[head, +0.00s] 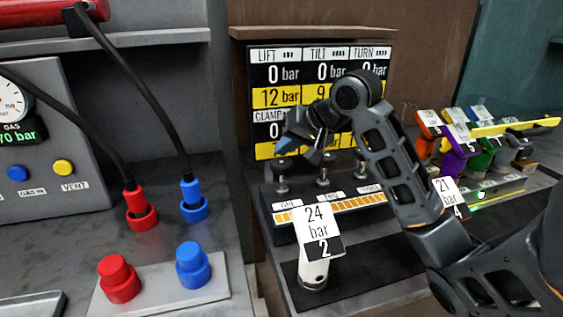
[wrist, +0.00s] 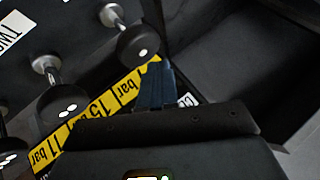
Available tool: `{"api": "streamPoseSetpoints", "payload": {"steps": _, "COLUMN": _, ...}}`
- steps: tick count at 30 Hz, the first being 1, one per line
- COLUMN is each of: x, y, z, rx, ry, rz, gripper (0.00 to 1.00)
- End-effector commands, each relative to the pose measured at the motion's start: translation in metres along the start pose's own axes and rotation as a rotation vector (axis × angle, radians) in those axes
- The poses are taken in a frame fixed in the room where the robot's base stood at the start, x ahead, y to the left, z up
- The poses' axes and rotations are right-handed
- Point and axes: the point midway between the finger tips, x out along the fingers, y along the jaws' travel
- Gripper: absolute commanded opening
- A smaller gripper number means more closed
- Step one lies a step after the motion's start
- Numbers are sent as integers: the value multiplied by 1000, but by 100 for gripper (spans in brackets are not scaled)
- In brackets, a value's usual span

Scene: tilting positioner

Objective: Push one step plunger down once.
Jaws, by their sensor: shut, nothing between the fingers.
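In the head view the step plungers stand in a row on a grey box: a left one (head: 281,180), a middle one (head: 323,174) and a right one (head: 360,167). They are upright metal stems with dark knobs. My gripper (head: 284,146) is shut and empty, its blue fingertips above the left plunger, in front of the display panel. In the wrist view the shut fingertips (wrist: 154,72) lie close to the round black knob of one plunger (wrist: 138,45). I cannot tell if they touch. Another knob (wrist: 65,104) shows further left.
The display panel (head: 290,75) with bar readings stands behind, partly hidden by my arm. A white cylinder tagged 24 bar (head: 315,268) stands in front. Red (head: 120,280) and blue (head: 193,265) fittings are at left. Several coloured levers (head: 460,140) stand at right.

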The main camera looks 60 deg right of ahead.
Motion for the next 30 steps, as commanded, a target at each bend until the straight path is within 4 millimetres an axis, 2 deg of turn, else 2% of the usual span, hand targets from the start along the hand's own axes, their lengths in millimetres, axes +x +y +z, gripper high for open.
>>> {"api": "streamPoseSetpoints", "payload": {"steps": 30, "x": 7, "y": 5, "z": 5, "rx": 0, "ry": 0, "rz": 0, "gripper": 0}}
